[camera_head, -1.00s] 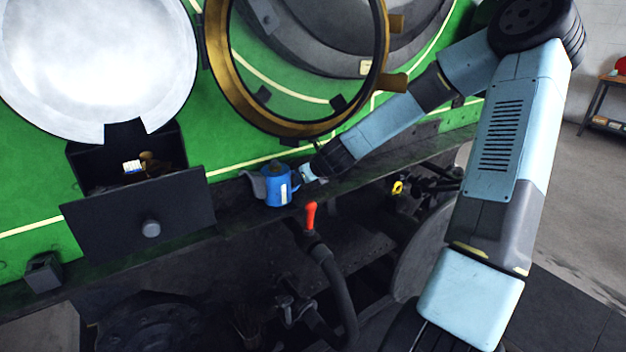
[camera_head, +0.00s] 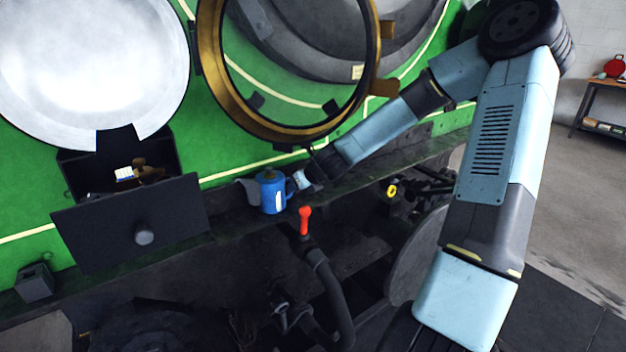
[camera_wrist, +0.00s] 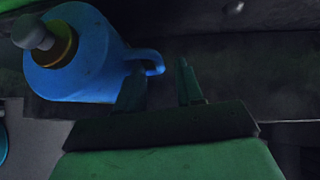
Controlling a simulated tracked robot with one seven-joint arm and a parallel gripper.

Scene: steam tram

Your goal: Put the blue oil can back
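The blue oil can (camera_head: 271,193) stands on the dark running-board ledge beside the green tram side, with a pale label and its handle on the right. In the wrist view the can (camera_wrist: 85,72) fills the upper left, showing a grey tip and a brown-yellow collar. Its blue loop handle reaches toward my gripper (camera_wrist: 160,78). The two fingers are apart there, with the handle's end at the gap between their tips. I cannot tell whether they touch it. In the head view my gripper (camera_head: 301,179) is just right of the can.
An open dark drawer (camera_head: 130,224) left of the can holds a brush and a brass-coloured item. A grey shape (camera_head: 248,188) lies beside the can. A red-knobbed lever (camera_head: 305,220) stands in front of the ledge. A brass ring door (camera_head: 215,75) hangs above.

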